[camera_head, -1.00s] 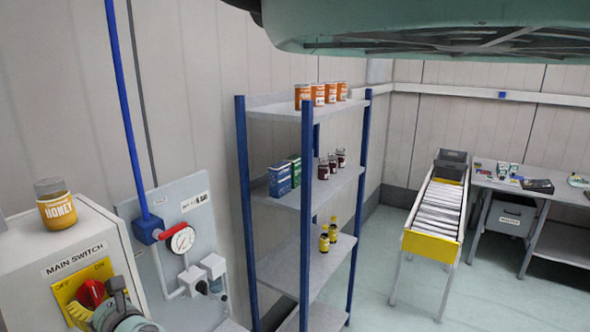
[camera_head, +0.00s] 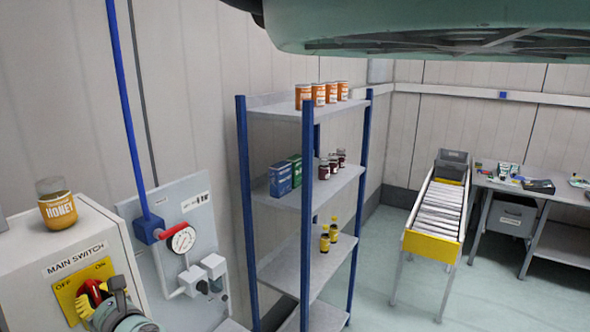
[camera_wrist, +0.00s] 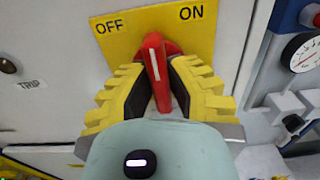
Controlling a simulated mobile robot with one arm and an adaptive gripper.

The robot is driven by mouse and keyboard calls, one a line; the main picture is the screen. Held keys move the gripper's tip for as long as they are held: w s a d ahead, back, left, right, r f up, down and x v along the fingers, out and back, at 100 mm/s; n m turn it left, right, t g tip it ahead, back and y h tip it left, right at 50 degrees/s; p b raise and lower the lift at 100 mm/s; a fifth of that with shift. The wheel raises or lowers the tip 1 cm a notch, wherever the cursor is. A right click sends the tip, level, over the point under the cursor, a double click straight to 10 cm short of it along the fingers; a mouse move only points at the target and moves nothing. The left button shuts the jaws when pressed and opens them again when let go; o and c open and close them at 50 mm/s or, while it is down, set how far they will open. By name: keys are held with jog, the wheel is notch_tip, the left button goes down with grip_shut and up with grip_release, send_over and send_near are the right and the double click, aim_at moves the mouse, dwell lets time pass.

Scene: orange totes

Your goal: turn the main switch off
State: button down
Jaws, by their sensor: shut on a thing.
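The main switch is a red rotary handle (camera_wrist: 154,60) on a yellow plate (camera_wrist: 119,47) marked OFF at left and ON at right. The white line on the handle stands nearly upright, leaning slightly to the OFF side, and points between the two words. My gripper (camera_wrist: 159,77) has its yellow-and-black fingers on both sides of the handle, shut on it. In the head view the red handle (camera_head: 93,289) shows between the yellow fingers, partly hidden by my wrist.
A honey jar (camera_head: 58,210) stands on top of the switch cabinet (camera_head: 28,254). A pressure gauge (camera_head: 183,239) with a red lever and pipes is on the panel to the right. A shelf rack (camera_head: 306,190) with cans and bottles stands beyond it.

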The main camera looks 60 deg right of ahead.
jog(key=shift+f+b, duration=0.15)
jog(key=shift+b, duration=0.35)
jog(key=shift+n+b, duration=1.6)
jog(key=shift+b, duration=1)
jog(key=shift+n+b, duration=0.5)
jog(key=shift+b, duration=0.35)
jog(key=shift+b, duration=0.5)
jog(key=shift+n+b, duration=1.6)
jog(key=shift+b, duration=0.25)
jog(key=shift+n, duration=0.5)
jog(key=n+b, duration=0.1)
jog(key=n, duration=0.3)
